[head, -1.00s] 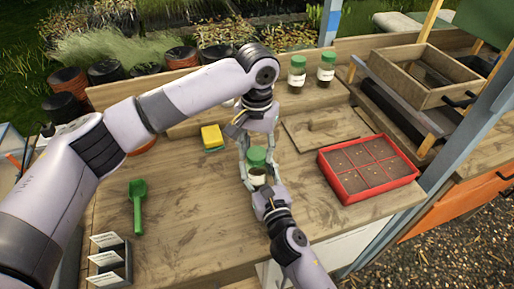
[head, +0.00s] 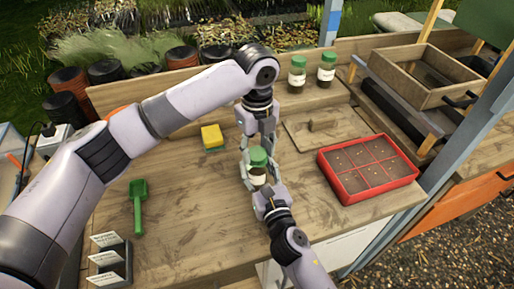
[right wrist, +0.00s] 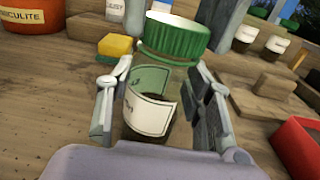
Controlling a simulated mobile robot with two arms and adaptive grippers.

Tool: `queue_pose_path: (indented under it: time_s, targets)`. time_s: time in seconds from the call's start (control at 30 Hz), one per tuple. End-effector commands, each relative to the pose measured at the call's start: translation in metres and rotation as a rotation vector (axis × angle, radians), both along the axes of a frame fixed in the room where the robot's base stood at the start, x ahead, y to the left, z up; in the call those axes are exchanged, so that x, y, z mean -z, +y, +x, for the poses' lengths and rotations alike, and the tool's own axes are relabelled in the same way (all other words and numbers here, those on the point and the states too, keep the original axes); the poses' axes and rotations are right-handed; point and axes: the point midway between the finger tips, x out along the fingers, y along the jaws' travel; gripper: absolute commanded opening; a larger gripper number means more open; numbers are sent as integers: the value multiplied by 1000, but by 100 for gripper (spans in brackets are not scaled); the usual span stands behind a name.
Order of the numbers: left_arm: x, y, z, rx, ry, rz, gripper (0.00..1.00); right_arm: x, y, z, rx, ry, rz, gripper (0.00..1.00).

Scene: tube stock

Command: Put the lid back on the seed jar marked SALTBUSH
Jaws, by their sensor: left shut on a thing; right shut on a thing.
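The jar (right wrist: 150,115) is clear, with dark contents and a white label I cannot read. It also shows in the head view (head: 257,175). The green lid (right wrist: 178,36) is on the jar's mouth; I cannot tell if it is fully seated. It also shows in the head view (head: 258,157). My right gripper (head: 259,187) is shut around the jar's body from the near side. My left gripper (head: 258,148) reaches down from above and is shut on the lid. Its fingertips partly show behind the lid in the right wrist view.
Two green-lidded jars (head: 297,75) (head: 326,70) stand at the back. A red seed tray (head: 368,168) is at right, a wooden board (head: 325,128) behind the held jar. A yellow sponge (head: 212,136), green scoop (head: 138,203) and label rack (head: 108,258) are at left.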

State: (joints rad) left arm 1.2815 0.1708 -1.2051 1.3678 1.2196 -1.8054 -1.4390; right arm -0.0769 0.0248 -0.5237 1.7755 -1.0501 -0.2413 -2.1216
Motion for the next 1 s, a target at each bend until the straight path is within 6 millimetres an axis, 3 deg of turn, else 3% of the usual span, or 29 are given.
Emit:
queue_pose_path:
  time_s: [0.4, 0.6, 0.73, 1.0]
  targets:
    - [-1, 0, 1, 915, -3, 0, 33, 1, 0, 0, 0, 3, -1, 0]
    - [-1, -1, 1, 1256, -3, 0, 33, 1, 0, 0, 0, 3, -1, 0]
    - [0, -1, 1, 1351, -3, 0, 33, 1, 0, -1, 0, 3, -1, 0]
    - [0, -1, 1, 1367, -3, 0, 33, 1, 0, -1, 0, 3, -1, 0]
